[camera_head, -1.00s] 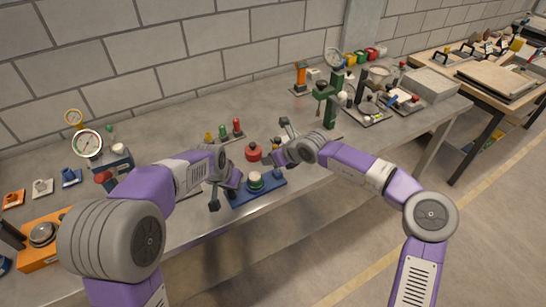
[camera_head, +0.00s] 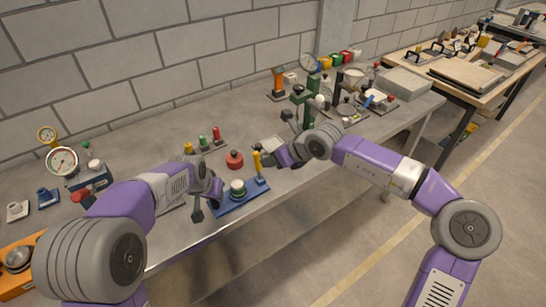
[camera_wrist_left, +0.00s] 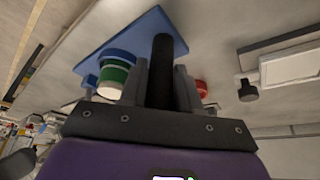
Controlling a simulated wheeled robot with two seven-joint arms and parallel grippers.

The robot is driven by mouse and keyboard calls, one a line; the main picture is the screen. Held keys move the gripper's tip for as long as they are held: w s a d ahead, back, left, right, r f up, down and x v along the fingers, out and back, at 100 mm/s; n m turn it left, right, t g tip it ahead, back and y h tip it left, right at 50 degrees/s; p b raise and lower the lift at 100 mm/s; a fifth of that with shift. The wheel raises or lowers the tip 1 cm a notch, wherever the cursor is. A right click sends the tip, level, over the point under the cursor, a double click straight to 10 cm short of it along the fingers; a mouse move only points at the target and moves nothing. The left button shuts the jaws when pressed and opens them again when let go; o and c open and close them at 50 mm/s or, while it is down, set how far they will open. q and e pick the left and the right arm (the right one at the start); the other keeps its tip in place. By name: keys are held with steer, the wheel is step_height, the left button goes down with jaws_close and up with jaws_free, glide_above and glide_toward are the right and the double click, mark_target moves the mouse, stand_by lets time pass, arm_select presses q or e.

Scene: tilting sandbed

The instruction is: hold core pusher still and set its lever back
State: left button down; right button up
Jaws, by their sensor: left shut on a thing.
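The core pusher is a blue base plate (camera_head: 228,207) near the table's front edge. It bears a green cylinder with a white top (camera_head: 237,189) and an upright yellow-handled lever (camera_head: 257,162) at its right end. My left gripper (camera_head: 207,196) is at the plate's left end. In the left wrist view, the left fingers (camera_wrist_left: 162,90) are shut around a dark upright post (camera_wrist_left: 163,62) on the blue plate (camera_wrist_left: 110,43), beside the green cylinder (camera_wrist_left: 112,78). My right gripper (camera_head: 270,153) is just right of the lever; its finger gap is too small to tell, and contact is unclear.
A red round knob (camera_head: 235,158) stands behind the pusher, with small yellow, green and red handles (camera_head: 203,141) further back. A green press (camera_head: 299,97) stands beyond my right arm. Gauges (camera_head: 62,161) are at the left.

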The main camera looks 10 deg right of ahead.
arm_select(q)
steer(key=c, duration=0.7)
jaws_free()
steer(key=shift+c, duration=0.2)
steer(key=v, duration=1.2)
